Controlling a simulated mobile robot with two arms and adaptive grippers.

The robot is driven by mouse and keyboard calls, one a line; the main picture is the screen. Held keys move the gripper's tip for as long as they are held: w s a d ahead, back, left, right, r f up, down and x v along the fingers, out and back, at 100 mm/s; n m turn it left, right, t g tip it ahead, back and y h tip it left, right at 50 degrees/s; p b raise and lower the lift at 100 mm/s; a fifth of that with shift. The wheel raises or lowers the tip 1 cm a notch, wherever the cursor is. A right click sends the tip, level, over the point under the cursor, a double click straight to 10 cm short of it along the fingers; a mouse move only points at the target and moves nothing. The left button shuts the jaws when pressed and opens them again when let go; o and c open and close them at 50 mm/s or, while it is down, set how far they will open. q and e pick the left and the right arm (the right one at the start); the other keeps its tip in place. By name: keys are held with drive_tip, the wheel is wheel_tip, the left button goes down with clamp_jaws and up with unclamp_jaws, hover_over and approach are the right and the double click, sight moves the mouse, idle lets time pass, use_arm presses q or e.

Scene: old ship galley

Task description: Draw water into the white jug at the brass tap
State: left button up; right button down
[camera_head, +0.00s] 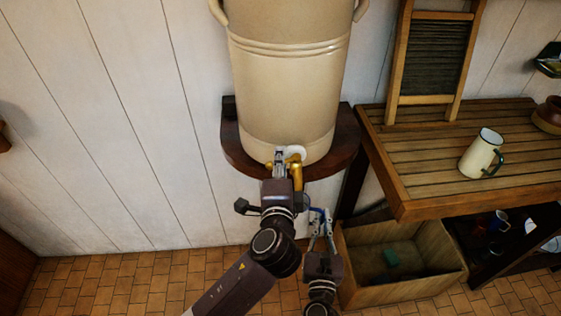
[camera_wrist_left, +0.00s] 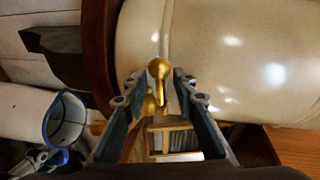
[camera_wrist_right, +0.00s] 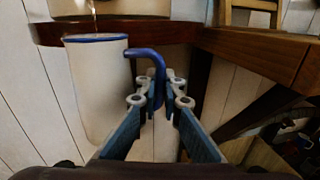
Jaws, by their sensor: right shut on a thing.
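The brass tap (camera_head: 297,173) sticks out low on the front of a big cream crock. My left gripper (camera_head: 281,158) is at the tap. In the left wrist view, its fingers (camera_wrist_left: 158,82) are apart, with the tap's brass lever (camera_wrist_left: 159,70) showing between them. The white jug (camera_wrist_right: 98,90) has a blue rim and stands upright below the crock's shelf. My right gripper (camera_wrist_right: 162,88) is shut on its blue handle (camera_wrist_right: 152,56). A thin stream of water (camera_wrist_right: 93,10) falls toward the jug's mouth. The jug (camera_wrist_left: 68,118) also shows in the left wrist view; the head view mostly hides it.
The crock (camera_head: 288,90) stands on a dark wooden wall shelf (camera_head: 235,145). To the right, a slatted wooden table (camera_head: 440,190) holds a cream mug (camera_head: 480,154) and a washboard (camera_head: 432,60). A wooden crate (camera_head: 365,275) sits on the floor below, close to my right gripper.

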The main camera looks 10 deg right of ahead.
drive_tip(key=shift+r, duration=0.1)
use_arm(q)
clamp_jaws()
idle(0.4)
drive_tip(key=shift+w+a+m+g+h, duration=0.1)
drive_tip(key=shift+w+m+g+h, duration=0.2)
drive_tip(key=shift+m+h, duration=0.6)
drive_tip(key=shift+w+m+g+h, duration=0.3)
drive_tip(key=shift+m+h, duration=0.3)
drive_tip(key=shift+h, duration=0.5)
drive_tip(key=shift+s, duration=0.1)
unclamp_jaws()
